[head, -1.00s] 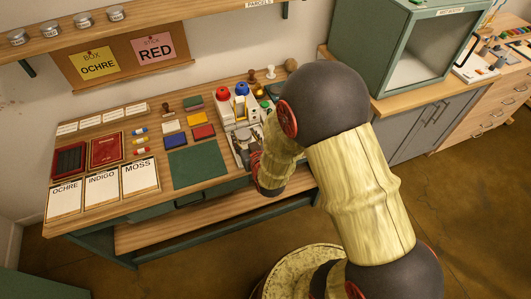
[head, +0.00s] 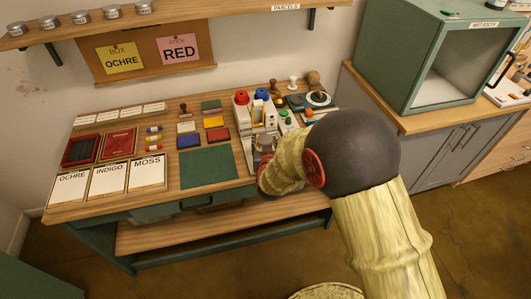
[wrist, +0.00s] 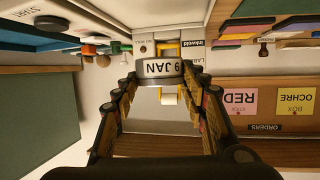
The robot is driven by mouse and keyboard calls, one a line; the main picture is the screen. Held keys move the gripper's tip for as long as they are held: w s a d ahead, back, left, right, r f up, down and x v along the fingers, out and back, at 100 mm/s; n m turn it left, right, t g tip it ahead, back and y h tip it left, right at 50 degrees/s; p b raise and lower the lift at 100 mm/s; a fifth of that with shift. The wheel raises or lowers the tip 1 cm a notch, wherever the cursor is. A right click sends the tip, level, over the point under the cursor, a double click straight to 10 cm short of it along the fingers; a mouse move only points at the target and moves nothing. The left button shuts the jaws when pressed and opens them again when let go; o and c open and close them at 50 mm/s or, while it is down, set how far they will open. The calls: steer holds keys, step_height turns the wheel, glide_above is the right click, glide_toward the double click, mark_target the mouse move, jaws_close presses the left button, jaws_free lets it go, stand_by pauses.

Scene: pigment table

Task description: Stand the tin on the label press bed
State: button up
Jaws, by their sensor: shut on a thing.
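In the wrist view, which looks upside down, my gripper (wrist: 160,78) is shut on a round tin (wrist: 158,69). In the head view the label press (head: 243,118) is a white machine with a red and a blue knob at the table's right part. I cannot tell whether the tin touches the press bed.
Left of the press lie a green mat (head: 208,167), coloured pads and cards marked OCHRE, INDIGO and MOSS (head: 147,176). Stamps (head: 293,82) stand behind and right of the press. Several tins (head: 80,17) stand on the wall shelf. A green cabinet (head: 400,55) stands to the right.

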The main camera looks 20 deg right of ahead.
mark_target(265, 143)
steer(key=w+f, duration=0.1)
steer(key=f, duration=0.1)
steer(key=w+d+f+b, duration=0.1)
steer(key=w+f, duration=0.1)
steer(key=shift+f, duration=0.1)
steer(key=shift+w+f+b, duration=0.15)
steer(key=shift+f+b, duration=0.45)
steer(key=shift+f, duration=0.3)
steer(key=shift+w+f+b, duration=0.15)
steer(key=shift+f+b, duration=0.4)
steer(key=shift+f, duration=0.35)
steer(key=shift+f, duration=0.15)
steer(key=o, duration=1.2)
